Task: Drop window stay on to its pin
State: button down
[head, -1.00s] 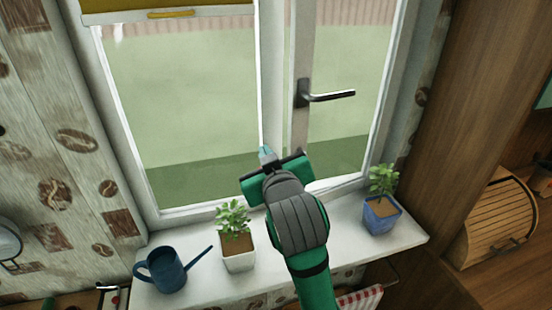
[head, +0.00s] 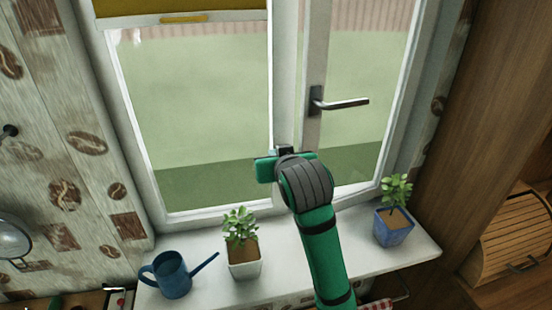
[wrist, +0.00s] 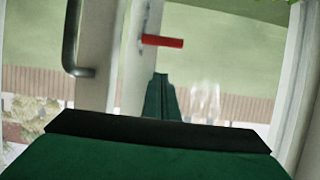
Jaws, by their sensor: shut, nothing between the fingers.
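My gripper (wrist: 160,98) shows in the wrist view with its green fingers together and nothing between them. In the head view its wrist is in front of the window's middle post, and the fingers are mostly hidden behind it. A short red bar (wrist: 163,41) sticks out sideways from the white window frame (wrist: 128,60), just beyond the fingertips in the wrist view and apart from them. I cannot tell whether it is the stay or the pin. The right sash has a dark handle (head: 338,103), which also shows in the wrist view (wrist: 72,45). No stay shows clearly in the head view.
The white sill (head: 300,268) holds a blue watering can (head: 172,277), a plant in a white pot (head: 244,266) and a plant in a blue pot (head: 393,226). My arm passes between the two plants. A wooden cabinet side (head: 475,130) stands at the right.

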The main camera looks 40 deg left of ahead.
jog(key=shift+s+d+f, duration=0.15)
jog(key=shift+s+f, duration=0.1)
jog(key=shift+f, duration=0.3)
jog(key=shift+s+d+f, duration=0.15)
jog(key=shift+s+f, duration=0.15)
jog(key=shift+f, duration=0.25)
jog(key=shift+s+d+f, duration=0.15)
jog(key=shift+s+f, duration=0.1)
jog(key=shift+f, duration=0.3)
